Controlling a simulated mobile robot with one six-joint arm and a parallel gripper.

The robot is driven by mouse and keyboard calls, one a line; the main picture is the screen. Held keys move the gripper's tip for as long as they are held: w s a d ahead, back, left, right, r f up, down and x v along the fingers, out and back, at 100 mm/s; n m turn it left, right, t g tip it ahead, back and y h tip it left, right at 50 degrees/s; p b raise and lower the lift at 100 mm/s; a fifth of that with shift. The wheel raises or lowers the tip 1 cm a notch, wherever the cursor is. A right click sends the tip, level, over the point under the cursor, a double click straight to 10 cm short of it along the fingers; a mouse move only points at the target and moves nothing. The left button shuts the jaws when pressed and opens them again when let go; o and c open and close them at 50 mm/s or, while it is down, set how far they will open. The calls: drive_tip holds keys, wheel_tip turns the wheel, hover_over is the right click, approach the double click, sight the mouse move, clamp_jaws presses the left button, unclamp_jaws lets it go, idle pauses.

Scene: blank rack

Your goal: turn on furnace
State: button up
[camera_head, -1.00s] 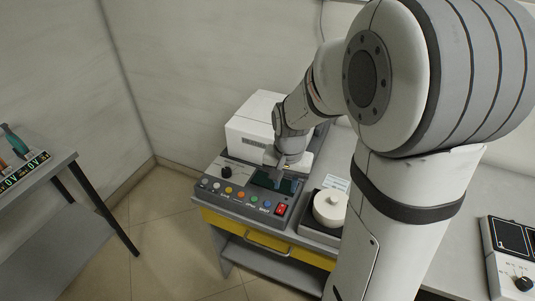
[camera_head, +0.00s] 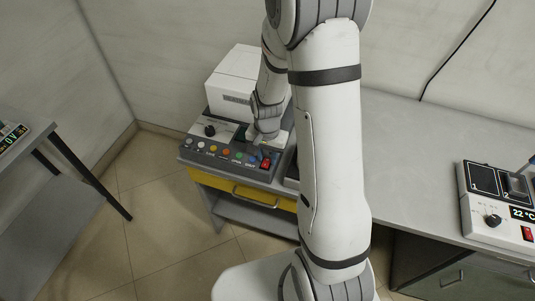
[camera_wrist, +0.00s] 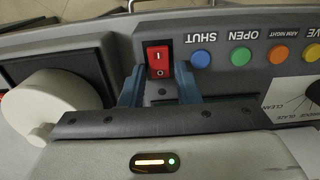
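The furnace is a white box (camera_head: 236,75) with a sloping grey control panel (camera_head: 200,158) in front. Its red rocker switch (camera_head: 266,162) is at the panel's right front, beside a row of coloured buttons. My gripper (camera_head: 261,150) is over the panel just behind the switch, pointing down. In the wrist view the red switch (camera_wrist: 159,60), marked I and O, lies between and just beyond the two bluish fingertips (camera_wrist: 160,84). The fingers are apart and hold nothing. Whether they touch the panel, and which side of the switch is pressed, I cannot tell.
A white round lid or knob (camera_wrist: 45,105) stands beside the panel in the wrist view. A yellow drawer (camera_head: 228,188) is below the panel. A hotplate-like device (camera_head: 495,205) with its own red switch stands at the right. My arm hides the bench middle.

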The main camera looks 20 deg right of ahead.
drive_tip(key=shift+c, duration=0.2)
clamp_jaws()
drive_tip(key=shift+f+b, duration=0.2)
drive_tip(key=shift+b, duration=0.6)
drive_tip(key=t+h+b, duration=0.1)
drive_tip(key=b, duration=0.1)
drive_tip(key=shift+s+a+f+b, duration=0.1)
drive_tip(key=shift+s+a+b, duration=0.05)
drive_tip(key=shift+b, duration=0.25)
drive_tip(key=shift+t+b, duration=0.4)
drive_tip(key=shift+b, duration=0.75)
drive_tip(key=shift+s+a+r+t+h+b, duration=0.15)
drive_tip(key=shift+r+t+h+b, duration=0.2)
drive_tip(key=shift+b, duration=0.6)
